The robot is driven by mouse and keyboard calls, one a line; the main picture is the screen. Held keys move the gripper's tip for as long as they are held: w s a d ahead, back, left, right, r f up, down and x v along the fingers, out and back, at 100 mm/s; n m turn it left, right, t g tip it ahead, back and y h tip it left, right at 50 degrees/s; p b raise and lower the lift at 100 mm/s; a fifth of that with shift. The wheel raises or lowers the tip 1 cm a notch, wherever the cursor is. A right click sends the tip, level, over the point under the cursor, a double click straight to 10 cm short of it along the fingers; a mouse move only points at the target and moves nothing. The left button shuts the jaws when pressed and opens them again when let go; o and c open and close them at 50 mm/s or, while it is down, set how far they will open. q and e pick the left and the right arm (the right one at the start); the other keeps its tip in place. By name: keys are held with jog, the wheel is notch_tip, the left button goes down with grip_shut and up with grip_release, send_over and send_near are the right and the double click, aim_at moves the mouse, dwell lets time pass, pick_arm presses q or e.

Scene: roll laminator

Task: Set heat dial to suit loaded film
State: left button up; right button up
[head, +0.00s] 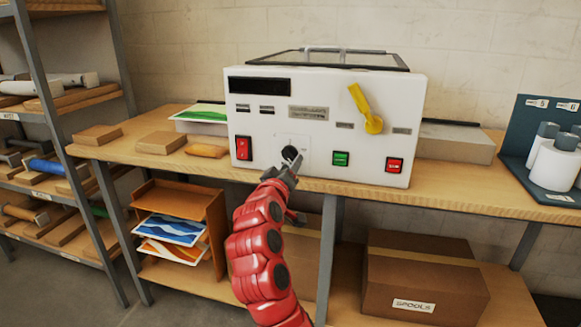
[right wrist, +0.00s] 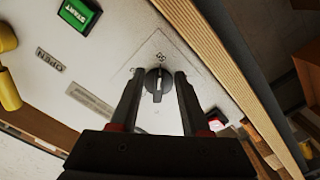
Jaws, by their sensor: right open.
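The laminator (head: 325,110) is a white box on the wooden bench. Its black heat dial (head: 289,152) sits low on the front panel, between a red switch and the green button. In the right wrist view the dial (right wrist: 157,82) shows on a pale plate, with markings too small to read. My right gripper (head: 289,170) is at the panel, and its open fingers (right wrist: 157,90) stand on either side of the dial. I cannot tell whether they touch it. The loaded film is not clearly visible. My left gripper is not in view.
A yellow lever (head: 366,110) sticks out at the upper right of the panel. A green START button (head: 341,159) and red switches (head: 243,148) are close to the dial. White rolls (head: 555,163) stand at the right. A cardboard box (head: 425,275) is on the lower shelf.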

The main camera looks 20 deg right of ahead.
jog(key=p+v, duration=0.1)
jog(key=v, duration=1.6)
jog(key=shift+p, duration=0.35)
jog(key=shift+a, duration=0.1)
